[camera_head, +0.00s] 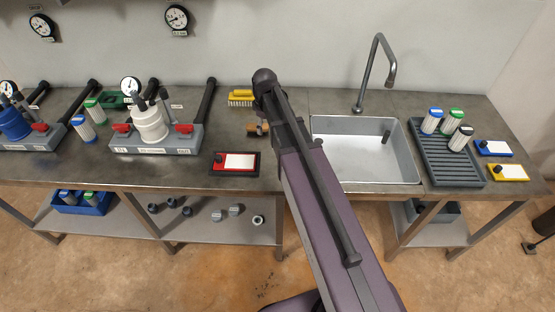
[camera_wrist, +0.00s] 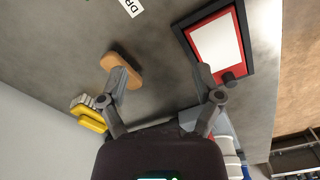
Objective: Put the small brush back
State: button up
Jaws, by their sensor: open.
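A brown wooden-looking piece (camera_head: 257,129) lies on the bench left of the sink, partly behind my arm. It also shows in the wrist view (camera_wrist: 131,76) as a rounded tan block. A yellow brush (camera_head: 240,95) with pale bristles lies behind it, near the wall, and shows at the left of the wrist view (camera_wrist: 89,120). I cannot tell for sure which is the small brush. My gripper (camera_wrist: 160,68) is open, with nothing between its fingers. Its left finger overlaps the tan block in view; contact cannot be told. The head view hides my gripper behind my arm.
A red-framed board (camera_head: 236,163) with a black knob lies at the bench's front edge. A white filter housing (camera_head: 150,122) stands left. The sink (camera_head: 372,174) with its tap is right, then a grey rack (camera_head: 437,165) of cartridges. A white label (camera_wrist: 130,7) lies nearby.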

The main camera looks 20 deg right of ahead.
jog(key=s+m, duration=0.8)
jog(key=s, duration=0.9)
jog(key=shift+a+m, duration=0.2)
jog(key=shift+m, duration=0.1)
